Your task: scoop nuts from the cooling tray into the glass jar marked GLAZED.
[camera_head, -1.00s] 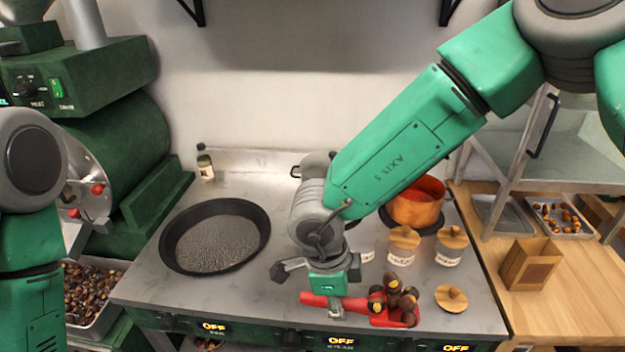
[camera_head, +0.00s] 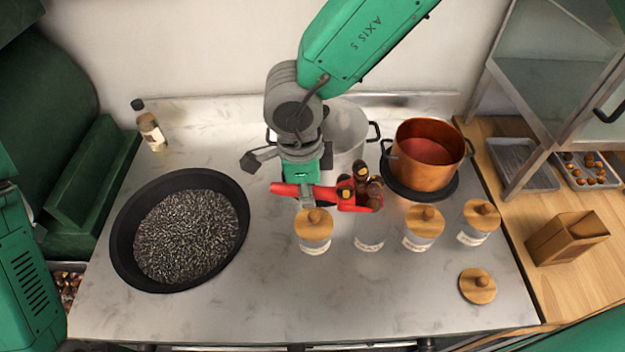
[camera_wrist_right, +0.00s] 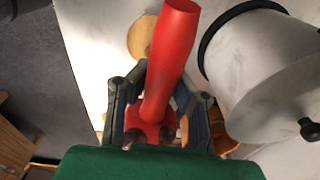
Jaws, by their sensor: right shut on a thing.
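My right gripper (camera_head: 304,197) is shut on the handle of a red scoop (camera_head: 285,188); the handle also fills the middle of the right wrist view (camera_wrist_right: 170,65). Several dark and yellowish nuts (camera_head: 361,180) are heaped in the scoop's bowl. An open glass jar (camera_head: 369,240) stands just in front of and below the bowl in the picture; its label is too small to read. The height between them is unclear. A loose wooden lid (camera_head: 477,286) lies on the counter at front right. Part of a nut-filled tray (camera_head: 68,285) shows at the lower left. My left gripper is out of view.
Lidded jars (camera_head: 314,236) (camera_head: 423,234) (camera_head: 478,226) flank the open jar. A copper pot (camera_head: 425,165) and grey pot (camera_head: 345,130) stand behind. A black pan (camera_head: 125,240) is at left. A paper bag (camera_head: 567,238) stands right. The front counter is mostly clear.

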